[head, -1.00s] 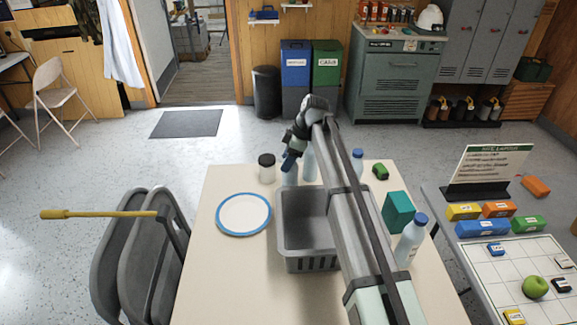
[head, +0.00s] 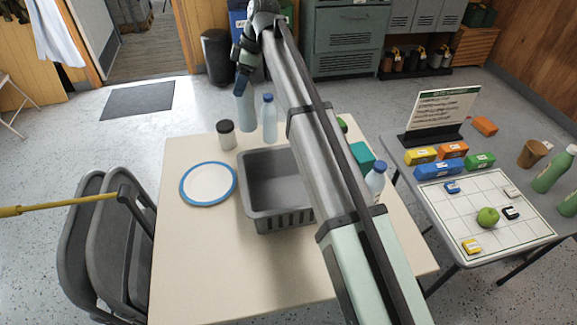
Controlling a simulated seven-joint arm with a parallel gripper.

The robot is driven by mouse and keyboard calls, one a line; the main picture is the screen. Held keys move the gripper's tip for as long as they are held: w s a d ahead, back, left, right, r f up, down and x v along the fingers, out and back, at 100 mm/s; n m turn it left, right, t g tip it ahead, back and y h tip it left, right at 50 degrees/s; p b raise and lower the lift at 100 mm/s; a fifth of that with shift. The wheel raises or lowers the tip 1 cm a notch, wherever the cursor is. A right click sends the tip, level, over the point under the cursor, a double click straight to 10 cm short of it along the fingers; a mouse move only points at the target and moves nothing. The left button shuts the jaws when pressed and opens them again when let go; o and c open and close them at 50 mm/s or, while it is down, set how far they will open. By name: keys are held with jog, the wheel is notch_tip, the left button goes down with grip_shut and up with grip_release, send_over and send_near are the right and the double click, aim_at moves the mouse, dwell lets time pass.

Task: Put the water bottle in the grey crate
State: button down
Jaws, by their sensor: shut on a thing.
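My gripper (head: 243,84) is shut on a pale blue water bottle (head: 246,112), holding it upright by its top above the far edge of the table. The gripper hides the bottle's cap. The open grey crate (head: 262,222) stands on the table nearer to me, slightly right of the held bottle. It looks empty where I see inside; my arm covers its right part.
A similar blue-capped bottle (head: 270,120) stands just right of the held one, and another (head: 375,180) right of my arm. A dark-lidded jar (head: 226,135), a blue-rimmed plate (head: 208,184) and a teal box (head: 361,155) are on the table (head: 200,270). Its front left is clear.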

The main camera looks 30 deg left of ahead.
jog(key=s+d+m+t, duration=0.15)
jog(key=s+d, duration=0.25)
jog(key=d, duration=0.7)
jog(key=s+d+m+g, duration=0.1)
jog(key=s+d+m, duration=0.15)
jog(key=d, duration=0.85)
notch_tip(320, 180, down, 15)
jog(key=n, duration=0.1)
jog(key=shift+s+a+r+y, duration=0.15)
jog(key=shift+a+y, duration=0.25)
jog(key=shift+t, duration=0.25)
jog(key=shift+c, duration=1.7)
grip_release()
jog(key=v, duration=1.2)
